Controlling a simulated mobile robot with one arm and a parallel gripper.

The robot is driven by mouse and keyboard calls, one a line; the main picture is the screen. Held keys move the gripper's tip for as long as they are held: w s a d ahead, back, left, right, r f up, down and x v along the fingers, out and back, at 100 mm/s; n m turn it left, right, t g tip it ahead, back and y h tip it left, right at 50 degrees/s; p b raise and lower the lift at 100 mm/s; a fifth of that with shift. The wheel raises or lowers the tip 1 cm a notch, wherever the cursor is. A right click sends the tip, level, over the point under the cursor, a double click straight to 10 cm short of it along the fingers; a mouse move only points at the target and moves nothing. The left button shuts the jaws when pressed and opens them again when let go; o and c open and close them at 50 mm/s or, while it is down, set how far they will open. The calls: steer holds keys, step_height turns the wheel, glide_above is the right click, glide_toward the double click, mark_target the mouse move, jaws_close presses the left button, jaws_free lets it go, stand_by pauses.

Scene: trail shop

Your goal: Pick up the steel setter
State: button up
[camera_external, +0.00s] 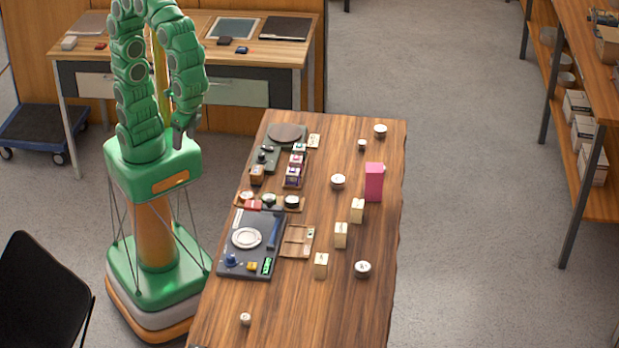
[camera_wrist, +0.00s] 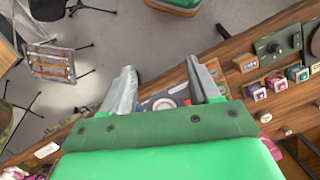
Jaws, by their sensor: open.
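I cannot tell for sure which thing is the steel setter; the small items on the wooden table (camera_external: 345,300) are too small to read. Small round pale-topped pieces stand there, such as one at the front (camera_external: 245,319), one at the right (camera_external: 362,269) and one near the middle (camera_external: 338,181). My gripper (camera_external: 181,136) hangs above my base, left of the table and apart from everything on it. In the wrist view my gripper (camera_wrist: 160,66) shows its two grey fingers spread, with nothing held between them. The table's edge lies below and beyond them.
A dark device with a pale round plate (camera_external: 247,238) lies on the table's left side beside a sectioned wooden tray (camera_external: 288,254). A pink box (camera_external: 374,182) and several cream blocks (camera_external: 340,235) stand at the right. A desk (camera_external: 185,48) is behind me; a black chair (camera_external: 40,290) is left.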

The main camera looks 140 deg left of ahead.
steer(key=w+a+f+n+t, duration=0.1)
steer(key=w+a+n, duration=0.7)
steer(key=w+a, duration=0.6)
steer(key=w+a+f+n, duration=0.2)
steer(key=a+n, duration=0.1)
steer(key=a, duration=0.2)
steer(key=w+a+f+n+t, duration=0.1)
steer(key=a+n, duration=0.1)
steer(key=a, duration=0.4)
steer(key=w+a+f+n, duration=0.2)
steer(key=a+n, duration=0.1)
steer(key=a, duration=0.2)
steer(key=n+y, duration=0.1)
steer(key=n, duration=1.3)
glide_toward(362, 142)
steer(key=shift+w+d+f, duration=0.25)
steer(key=shift+d+f, duration=0.1)
steer(key=shift+d, duration=0.1)
steer(key=shift+s+a+f, duration=0.15)
steer(key=shift+f, duration=1.3)
steer(key=shift+s+a+f, duration=0.1)
steer(key=shift+a+f, duration=0.1)
steer(key=shift+f, duration=1.05)
steer(key=shift+s+a+f, duration=0.15)
steer(key=shift+f, duration=1.1)
jaws_close()
steer(key=shift+r, duration=0.15)
